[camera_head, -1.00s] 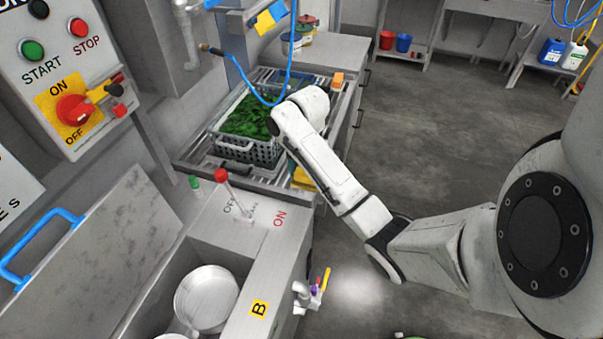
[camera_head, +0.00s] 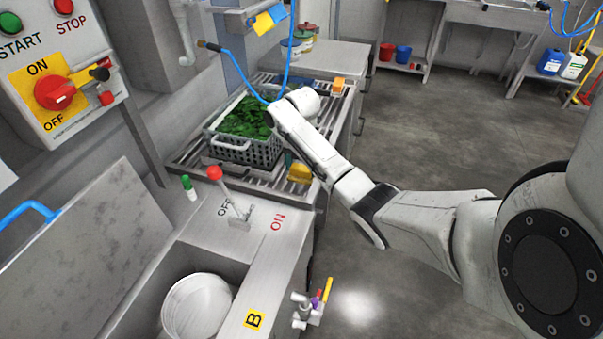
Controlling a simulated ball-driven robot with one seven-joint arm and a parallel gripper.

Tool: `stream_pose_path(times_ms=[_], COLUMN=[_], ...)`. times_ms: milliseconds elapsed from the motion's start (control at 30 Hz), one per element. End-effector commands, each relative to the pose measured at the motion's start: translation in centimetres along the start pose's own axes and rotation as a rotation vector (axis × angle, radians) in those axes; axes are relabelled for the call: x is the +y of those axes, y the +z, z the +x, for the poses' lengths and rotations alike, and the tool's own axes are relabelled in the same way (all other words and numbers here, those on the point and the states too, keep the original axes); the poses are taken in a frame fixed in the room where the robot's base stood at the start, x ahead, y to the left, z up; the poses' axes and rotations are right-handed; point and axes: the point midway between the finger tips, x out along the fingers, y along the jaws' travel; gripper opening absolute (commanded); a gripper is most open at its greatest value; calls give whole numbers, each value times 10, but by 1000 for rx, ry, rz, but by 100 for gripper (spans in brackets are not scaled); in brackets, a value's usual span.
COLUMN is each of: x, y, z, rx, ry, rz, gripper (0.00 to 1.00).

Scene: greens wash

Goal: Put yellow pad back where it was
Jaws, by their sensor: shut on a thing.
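A yellow, pad-like block (camera_head: 299,173) shows at the near right end of the slatted metal table (camera_head: 192,153), just left of my arm. A small teal piece (camera_head: 288,158) is beside its upper left side. A flat yellow piece (camera_head: 263,21) hangs next to a blue one on the rail at the back. I cannot tell which yellow piece is the task's pad. My arm reaches over the slatted table, its far end beside the crate of greens. My gripper's fingers are hidden, so I do not see what they hold.
A grey crate of greens (camera_head: 246,150) stands on the slatted table, with an orange block (camera_head: 339,85) at the far right. A blue hose (camera_head: 240,68) hangs over the crate. A red-knobbed lever (camera_head: 214,173) and a sink basin are nearer. Floor at right is clear.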

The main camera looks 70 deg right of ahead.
Motion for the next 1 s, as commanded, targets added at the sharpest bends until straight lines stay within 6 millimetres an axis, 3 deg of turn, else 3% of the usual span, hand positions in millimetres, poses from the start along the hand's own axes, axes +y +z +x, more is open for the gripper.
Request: stream_pose_path(times_ms=[200,600,633,900,1000], x=[-1,0,0,0,0], y=[-1,-1,-1,-1,-1], z=[27,33,33,32,32], rx=[2,1,1,1,0], ry=[-2,-1,-1,-1,-1], rz=[0,-1,-1,-1,-1], gripper=[38,38,72,97,97])
